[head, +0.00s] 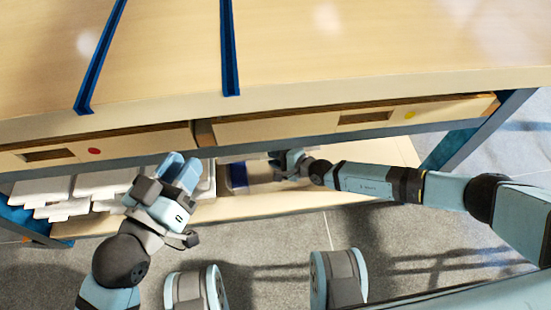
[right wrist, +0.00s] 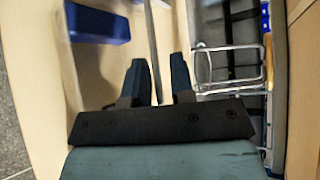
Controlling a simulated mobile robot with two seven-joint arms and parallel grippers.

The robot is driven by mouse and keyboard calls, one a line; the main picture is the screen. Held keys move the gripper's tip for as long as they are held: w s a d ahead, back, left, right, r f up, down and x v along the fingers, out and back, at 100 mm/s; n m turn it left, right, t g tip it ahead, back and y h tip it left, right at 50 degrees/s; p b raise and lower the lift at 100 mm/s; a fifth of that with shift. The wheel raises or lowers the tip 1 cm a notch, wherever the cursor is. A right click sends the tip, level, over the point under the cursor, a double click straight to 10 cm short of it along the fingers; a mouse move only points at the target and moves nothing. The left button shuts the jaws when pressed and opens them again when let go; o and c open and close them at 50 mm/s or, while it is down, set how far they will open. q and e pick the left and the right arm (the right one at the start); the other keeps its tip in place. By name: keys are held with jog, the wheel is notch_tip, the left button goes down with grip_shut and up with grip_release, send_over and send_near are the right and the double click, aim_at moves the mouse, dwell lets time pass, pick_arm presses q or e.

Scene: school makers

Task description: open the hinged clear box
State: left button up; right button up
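The clear box (head: 258,172) appears to be the see-through container on the shelf under the table; its outline is faint and my right gripper covers part of it. A dark blue item (head: 238,174) shows at its left side and also in the right wrist view (right wrist: 97,22). My right gripper (head: 280,160) reaches in under the drawers beside it. In the right wrist view its fingers (right wrist: 158,75) are apart, with a thin grey bar or edge (right wrist: 152,35) running beyond the gap; contact cannot be told. My left gripper (head: 180,168) is open and empty in front of the shelf.
The wooden tabletop (head: 330,50) and its drawers (head: 290,127) overhang the shelf (head: 385,153). Several white trays (head: 90,184) sit on the shelf at the left. A wire frame (right wrist: 228,66) stands right of my right fingers. The grey floor (head: 270,240) in front is open.

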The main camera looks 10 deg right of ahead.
jog(key=shift+o, duration=0.3)
jog(key=shift+s, duration=0.1)
